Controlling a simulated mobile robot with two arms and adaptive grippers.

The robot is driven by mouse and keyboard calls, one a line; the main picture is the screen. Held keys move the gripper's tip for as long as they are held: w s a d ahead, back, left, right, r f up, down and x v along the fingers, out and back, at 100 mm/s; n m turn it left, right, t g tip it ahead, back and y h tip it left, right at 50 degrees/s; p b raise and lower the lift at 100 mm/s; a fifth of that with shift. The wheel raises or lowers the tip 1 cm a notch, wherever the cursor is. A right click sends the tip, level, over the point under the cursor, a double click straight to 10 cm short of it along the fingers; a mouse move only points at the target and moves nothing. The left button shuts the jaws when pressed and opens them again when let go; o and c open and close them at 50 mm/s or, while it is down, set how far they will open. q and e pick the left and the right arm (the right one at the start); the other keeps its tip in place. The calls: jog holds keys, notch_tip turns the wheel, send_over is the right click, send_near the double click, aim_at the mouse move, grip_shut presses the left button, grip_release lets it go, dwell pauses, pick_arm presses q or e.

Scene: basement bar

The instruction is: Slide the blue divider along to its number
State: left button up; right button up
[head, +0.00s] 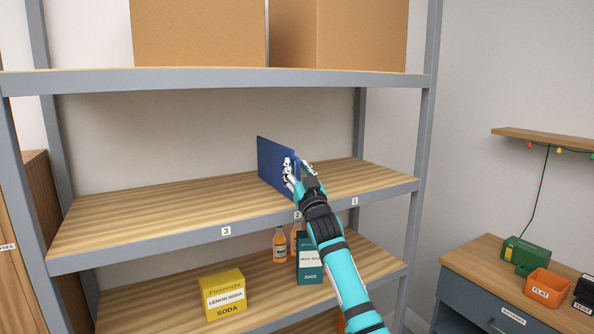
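The blue divider (273,163) stands upright on the middle shelf (150,215), right of the shelf's middle. My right gripper (297,170) is at the divider's near edge, one finger over its left face and the other by its right side. Whether the fingers press on it I cannot tell. Number tags sit on the shelf's front edge: a 3 tag (226,231) to the left, a 2 tag (297,215) just below the gripper, and another tag (355,201) to the right, too small to read surely. My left gripper is not in view.
The middle shelf is bare on both sides of the divider. Cardboard boxes (200,32) stand on the shelf above. Below are a yellow soda box (222,294), a green juice carton (310,263) and orange bottles (279,246). A rack post (424,130) stands at the right.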

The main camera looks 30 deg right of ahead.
jog(key=shift+s+f, duration=0.15)
jog(key=v, duration=1.1)
jog(key=shift+s, duration=0.3)
jog(key=shift+a, duration=0.1)
